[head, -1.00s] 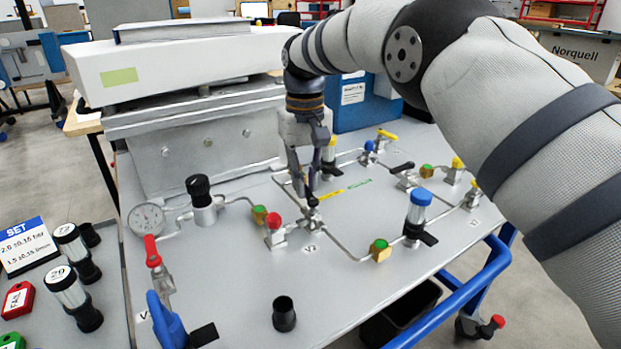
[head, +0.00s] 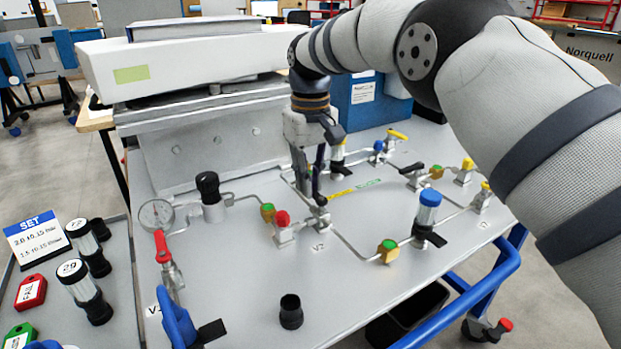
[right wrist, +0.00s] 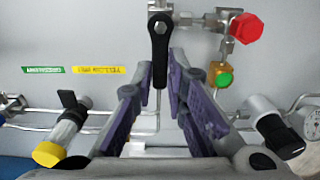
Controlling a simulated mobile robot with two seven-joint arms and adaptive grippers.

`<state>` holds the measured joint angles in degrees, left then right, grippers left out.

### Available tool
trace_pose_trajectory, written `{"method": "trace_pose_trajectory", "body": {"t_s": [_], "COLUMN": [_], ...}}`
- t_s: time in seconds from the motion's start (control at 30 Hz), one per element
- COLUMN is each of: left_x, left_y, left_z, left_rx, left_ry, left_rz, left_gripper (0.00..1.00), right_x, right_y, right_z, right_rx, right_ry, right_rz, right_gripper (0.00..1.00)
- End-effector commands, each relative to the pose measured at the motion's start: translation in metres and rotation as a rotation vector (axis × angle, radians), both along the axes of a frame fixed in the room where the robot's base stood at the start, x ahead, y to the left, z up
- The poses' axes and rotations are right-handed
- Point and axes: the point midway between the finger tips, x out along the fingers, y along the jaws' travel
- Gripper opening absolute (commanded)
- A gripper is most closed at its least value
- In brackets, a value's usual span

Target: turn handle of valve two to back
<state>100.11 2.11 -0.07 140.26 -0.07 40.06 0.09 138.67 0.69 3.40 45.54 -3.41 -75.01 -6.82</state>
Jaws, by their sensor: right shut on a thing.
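Valve two (head: 321,224) stands on the grey panel, just behind its V2 label (head: 318,247). My right gripper (head: 317,195) reaches down onto it from above and covers most of its handle in the head view. In the right wrist view the black handle (right wrist: 160,45) runs from its round pivot end at the top down between the fingers. My right gripper (right wrist: 160,72) is shut on this handle, with purple pads on either side. The handle's exact direction is hard to tell in the head view. My left gripper is not in view.
A red-capped fitting (head: 283,228) stands close left of valve two, and a green-topped fitting (head: 388,250) to its right. A blue-capped cylinder (head: 427,215) stands farther right. A gauge (head: 157,215) and a red-handled valve (head: 165,255) are at left. Thin pipes cross the panel.

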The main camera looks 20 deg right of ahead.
Motion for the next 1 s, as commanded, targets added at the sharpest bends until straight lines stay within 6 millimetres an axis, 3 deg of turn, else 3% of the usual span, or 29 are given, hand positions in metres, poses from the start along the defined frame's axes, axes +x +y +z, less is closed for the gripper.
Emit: {"method": "trace_pose_trajectory", "body": {"t_s": [0.03, 0.1, 0.13, 0.43, 0.73, 1.0], "left_x": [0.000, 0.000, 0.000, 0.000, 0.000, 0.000], "left_y": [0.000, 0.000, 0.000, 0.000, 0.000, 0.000], "left_z": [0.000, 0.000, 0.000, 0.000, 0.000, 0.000], "left_rx": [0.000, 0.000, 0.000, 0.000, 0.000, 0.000], "left_ry": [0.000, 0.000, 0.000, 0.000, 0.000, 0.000], "left_rz": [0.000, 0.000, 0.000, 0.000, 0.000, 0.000], "left_gripper": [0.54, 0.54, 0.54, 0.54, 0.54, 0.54], "right_x": [0.000, 0.000, 0.000, 0.000, 0.001, 0.000], "right_y": [0.000, 0.000, 0.000, 0.000, 0.000, 0.000], "right_z": [0.000, 0.000, 0.000, 0.003, 0.061, 0.075], "right_rx": [0.000, 0.000, 0.000, 0.000, 0.001, 0.001], "right_ry": [0.000, 0.000, 0.000, -0.001, -0.004, 0.001], "right_rz": [0.002, 0.002, 0.002, 0.000, 0.001, 0.001], "right_gripper": [0.15, 0.31, 0.33, 0.33, 0.33, 0.33]}}
